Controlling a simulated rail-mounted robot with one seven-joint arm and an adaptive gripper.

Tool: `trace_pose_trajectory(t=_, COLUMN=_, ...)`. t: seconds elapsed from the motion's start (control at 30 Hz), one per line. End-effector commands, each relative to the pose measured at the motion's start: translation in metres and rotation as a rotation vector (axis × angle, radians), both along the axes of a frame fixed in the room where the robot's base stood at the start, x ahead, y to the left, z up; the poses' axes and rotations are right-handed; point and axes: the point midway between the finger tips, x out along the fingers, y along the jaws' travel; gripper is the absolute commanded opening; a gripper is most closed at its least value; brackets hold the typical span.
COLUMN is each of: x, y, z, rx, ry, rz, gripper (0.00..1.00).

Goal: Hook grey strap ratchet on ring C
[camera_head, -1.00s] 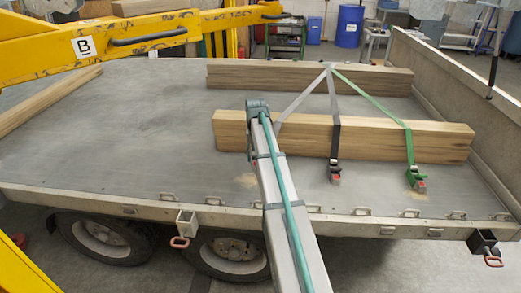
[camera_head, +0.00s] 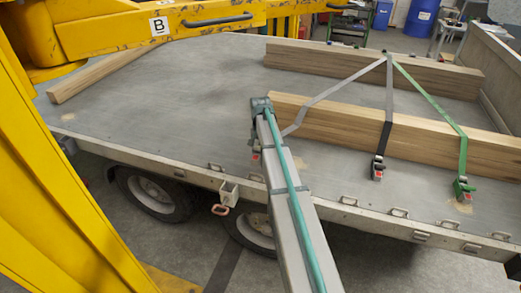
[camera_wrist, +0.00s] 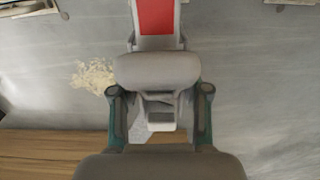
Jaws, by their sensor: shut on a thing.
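My gripper (camera_wrist: 159,118) is shut on the grey strap ratchet. In the wrist view the ratchet's red and grey end (camera_wrist: 155,18) sticks out past the upper finger; much of its body is hidden between the fingers. In the head view the end of my arm hides most of the gripper, and a small red spot shows near the deck's side edge. The grey strap (camera_head: 325,93) slants down from the far beam across the near beam toward my gripper. Several metal rings (camera_head: 349,201) line the deck's side edge; no letter C is readable, so I cannot tell which is ring C.
The trailer deck (camera_head: 170,90) is mostly bare on the left. Two wooden beams (camera_head: 400,75) lie on the right. A black strap ratchet (camera_head: 377,170) and a green one (camera_head: 463,188) stand at the near edge. A yellow frame (camera_head: 55,190) marked B fills the left.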

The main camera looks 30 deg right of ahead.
Motion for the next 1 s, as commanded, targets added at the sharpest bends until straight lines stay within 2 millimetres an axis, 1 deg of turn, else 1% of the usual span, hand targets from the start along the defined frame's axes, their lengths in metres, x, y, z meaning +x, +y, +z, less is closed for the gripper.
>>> trace_pose_trajectory(t=0.03, x=0.0, y=0.0, z=-0.005, rx=0.0, ry=0.0, rz=0.0, gripper=0.0)
trace_pose_trajectory(t=1.0, x=0.0, y=0.0, z=-0.073, rx=0.0, ry=0.0, rz=0.001, gripper=0.0)
